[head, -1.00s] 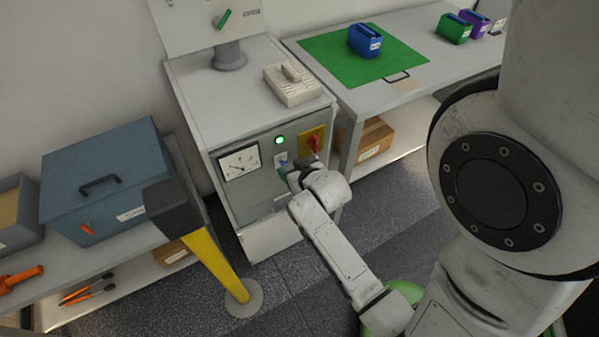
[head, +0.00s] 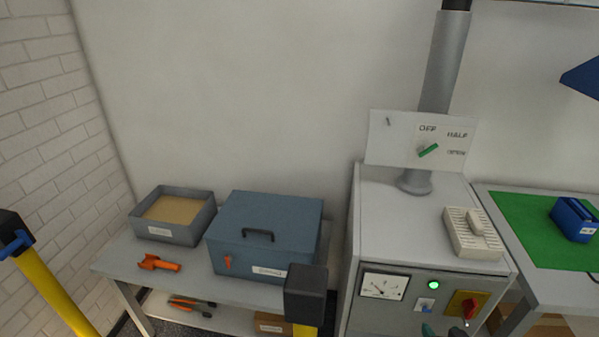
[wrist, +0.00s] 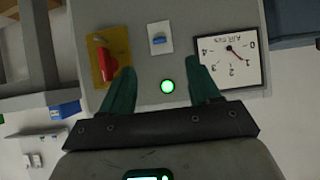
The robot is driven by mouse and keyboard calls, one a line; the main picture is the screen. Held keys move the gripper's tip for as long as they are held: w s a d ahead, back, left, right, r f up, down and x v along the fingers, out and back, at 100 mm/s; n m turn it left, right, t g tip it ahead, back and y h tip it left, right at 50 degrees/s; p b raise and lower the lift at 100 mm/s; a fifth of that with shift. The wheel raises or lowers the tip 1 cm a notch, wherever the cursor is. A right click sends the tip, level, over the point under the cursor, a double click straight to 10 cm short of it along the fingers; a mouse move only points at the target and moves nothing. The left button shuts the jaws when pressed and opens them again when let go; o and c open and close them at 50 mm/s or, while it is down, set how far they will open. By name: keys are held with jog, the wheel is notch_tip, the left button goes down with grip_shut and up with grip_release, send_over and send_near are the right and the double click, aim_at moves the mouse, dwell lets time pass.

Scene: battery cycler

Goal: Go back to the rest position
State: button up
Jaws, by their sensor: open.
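My gripper (wrist: 162,84) is open and empty in the wrist view, its two dark green fingers spread apart. It faces the cycler's front panel (wrist: 181,46), which appears turned over there. The lit green lamp (wrist: 167,86) shows between the fingers, with the blue switch (wrist: 158,40) farther up. The red knob on its yellow plate (wrist: 108,64) is by the left finger, and the gauge (wrist: 228,48) is by the right finger. In the head view only a bit of my gripper (head: 440,331) shows at the bottom edge, below the blue switch (head: 424,305).
A blue-grey lidded box (head: 265,222) and a grey tray (head: 162,234) stand on the left bench. Yellow posts with black tops (head: 305,283) stand before it. A sign with a green pointer (head: 420,140) is above the cycler. A blue battery (head: 573,219) stands on the green mat (head: 520,222).

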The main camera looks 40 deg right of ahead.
jog(key=w+a+f+n+g+y, duration=0.25)
jog(key=a+n+y, duration=0.3)
jog(key=a, duration=0.65)
jog(key=s+a+n+g+y, duration=0.2)
jog(key=s+a+n+g, duration=0.1)
jog(key=a, duration=0.6)
jog(key=shift+a+r+n+g+y, duration=0.35)
jog(key=shift+a+r+n+g, duration=0.05)
jog(key=shift+r+n+g, duration=0.05)
